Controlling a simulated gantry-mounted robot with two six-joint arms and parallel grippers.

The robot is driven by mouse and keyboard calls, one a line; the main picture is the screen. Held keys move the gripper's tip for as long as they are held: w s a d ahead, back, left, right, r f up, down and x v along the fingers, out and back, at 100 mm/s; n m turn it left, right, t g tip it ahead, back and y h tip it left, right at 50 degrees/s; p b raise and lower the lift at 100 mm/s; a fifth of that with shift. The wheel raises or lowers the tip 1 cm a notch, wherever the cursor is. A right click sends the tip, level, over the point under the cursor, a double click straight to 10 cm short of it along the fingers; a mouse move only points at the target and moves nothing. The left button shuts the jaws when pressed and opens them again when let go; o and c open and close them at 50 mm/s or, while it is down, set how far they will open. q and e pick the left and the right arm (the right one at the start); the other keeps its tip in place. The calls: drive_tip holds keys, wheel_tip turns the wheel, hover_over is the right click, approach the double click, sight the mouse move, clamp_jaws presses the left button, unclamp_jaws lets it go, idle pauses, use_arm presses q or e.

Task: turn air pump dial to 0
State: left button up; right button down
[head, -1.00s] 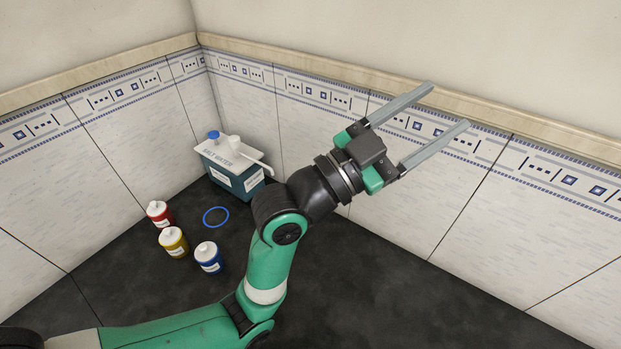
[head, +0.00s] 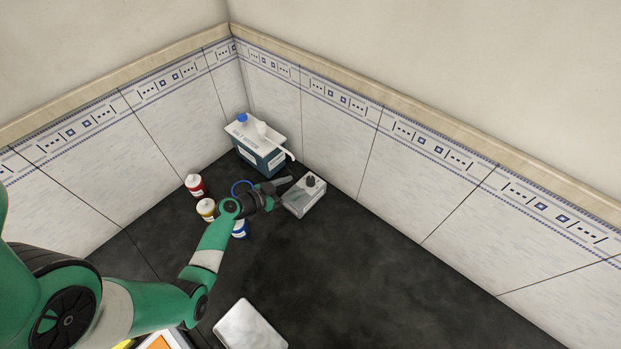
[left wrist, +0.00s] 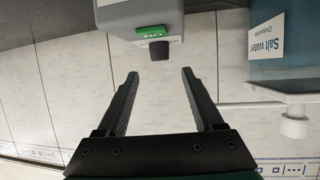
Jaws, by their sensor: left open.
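The air pump (head: 304,196) is a small grey box with a black dial (head: 311,181) on its top, near the back wall. In the left wrist view the pump (left wrist: 130,14) is at the top, with a green label and the black dial (left wrist: 158,50) facing my fingers. My left gripper (head: 284,190) is open beside the pump's left side in the head view. In the left wrist view the open fingers (left wrist: 160,74) point toward the dial, which lies between and just beyond their tips. The dial's reading is too small to tell. My right gripper is not in view.
A salt water tank (head: 262,157) stands in the corner, left of the pump. Red (head: 195,185), yellow (head: 206,208) and blue (head: 240,230) capped bottles and a blue ring (head: 242,187) are near my left arm. A pale flat object (head: 249,326) lies in front. The bench to the right is clear.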

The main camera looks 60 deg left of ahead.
sight(310, 179)
use_arm(q)
drive_tip(key=b+x, duration=0.2)
drive_tip(key=x, duration=0.7)
drive_tip(key=shift+r, duration=0.1)
clamp_jaws()
